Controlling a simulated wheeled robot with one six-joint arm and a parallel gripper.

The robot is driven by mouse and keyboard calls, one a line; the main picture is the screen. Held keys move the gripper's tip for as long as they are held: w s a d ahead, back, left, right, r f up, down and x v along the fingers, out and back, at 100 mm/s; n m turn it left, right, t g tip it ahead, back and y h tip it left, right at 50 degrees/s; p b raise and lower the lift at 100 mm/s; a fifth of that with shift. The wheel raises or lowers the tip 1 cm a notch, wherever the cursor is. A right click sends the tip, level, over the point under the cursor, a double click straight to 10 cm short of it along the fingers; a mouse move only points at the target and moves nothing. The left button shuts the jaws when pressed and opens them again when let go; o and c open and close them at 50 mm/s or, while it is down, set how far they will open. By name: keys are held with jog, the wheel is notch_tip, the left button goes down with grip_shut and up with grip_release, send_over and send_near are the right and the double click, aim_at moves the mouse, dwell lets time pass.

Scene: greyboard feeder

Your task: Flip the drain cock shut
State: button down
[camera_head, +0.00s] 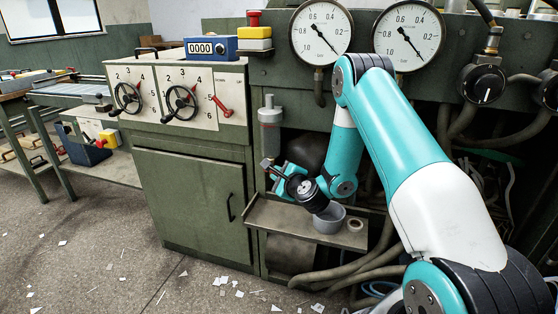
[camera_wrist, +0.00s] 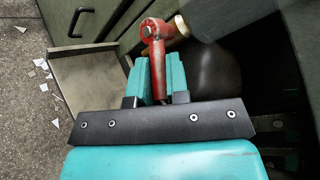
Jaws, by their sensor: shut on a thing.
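The drain cock's red lever (camera_wrist: 157,50) shows in the wrist view. In the head view my gripper (camera_head: 272,170) is just below the grey cylindrical bowl (camera_head: 270,132) on the machine front. The lever is too small and covered there to make out.
A green cabinet (camera_head: 195,200) stands to the left. Hoses (camera_head: 350,268) run low on the right. Paper scraps litter the floor.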

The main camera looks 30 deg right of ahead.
jog(key=r+p, duration=0.1)
jog(key=p, duration=0.3)
jog(key=shift+r+n+g, duration=0.15)
jog(key=shift+n+g, duration=0.15)
jog(key=shift+p, duration=1.1)
jog(key=shift+f, duration=0.25)
jog(key=c, duration=1.1)
grip_release()
jog(key=shift+f, duration=0.1)
